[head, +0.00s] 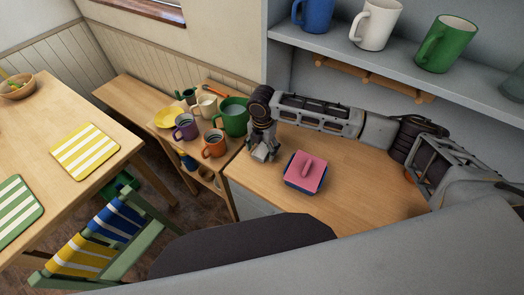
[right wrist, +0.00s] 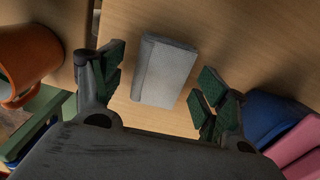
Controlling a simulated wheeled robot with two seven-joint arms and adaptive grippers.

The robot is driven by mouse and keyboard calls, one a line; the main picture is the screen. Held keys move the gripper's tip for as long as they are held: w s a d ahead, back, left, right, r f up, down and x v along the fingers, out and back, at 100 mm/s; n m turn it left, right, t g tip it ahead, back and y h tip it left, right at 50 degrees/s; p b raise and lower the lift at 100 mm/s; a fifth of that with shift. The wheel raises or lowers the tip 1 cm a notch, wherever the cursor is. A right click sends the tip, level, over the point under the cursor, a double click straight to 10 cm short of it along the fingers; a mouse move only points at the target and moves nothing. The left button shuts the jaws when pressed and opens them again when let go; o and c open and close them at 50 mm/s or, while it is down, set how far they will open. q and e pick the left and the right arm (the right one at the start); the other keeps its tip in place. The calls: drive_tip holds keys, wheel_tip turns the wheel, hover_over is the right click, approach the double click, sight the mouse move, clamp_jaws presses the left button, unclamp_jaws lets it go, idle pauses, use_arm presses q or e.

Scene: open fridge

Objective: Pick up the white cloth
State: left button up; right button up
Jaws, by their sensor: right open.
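The white cloth (right wrist: 165,72) shows in the right wrist view as a folded, grey-white rectangle lying flat on the wooden counter. My right gripper (right wrist: 165,92) is open, with one green-padded finger on each side of the cloth in that view. No contact between the fingers and the cloth is visible. In the head view my right gripper (head: 262,154) points down over the left end of the counter (head: 365,175). My left gripper is not in view.
An orange mug (head: 214,146) and a green pot (head: 232,120) stand on the shelf unit to the left. Mugs line the upper shelf (head: 345,48).

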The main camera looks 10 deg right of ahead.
sight(262, 149)
drive_tip(key=c, duration=1)
drive_tip(key=shift+r, duration=0.1)
drive_tip(key=shift+c, duration=0.2)
wheel_tip(262, 149, up, 10)
drive_tip(key=shift+b, duration=0.3)
drive_tip(key=shift+o, duration=1.2)
drive_tip(key=shift+c, duration=1.1)
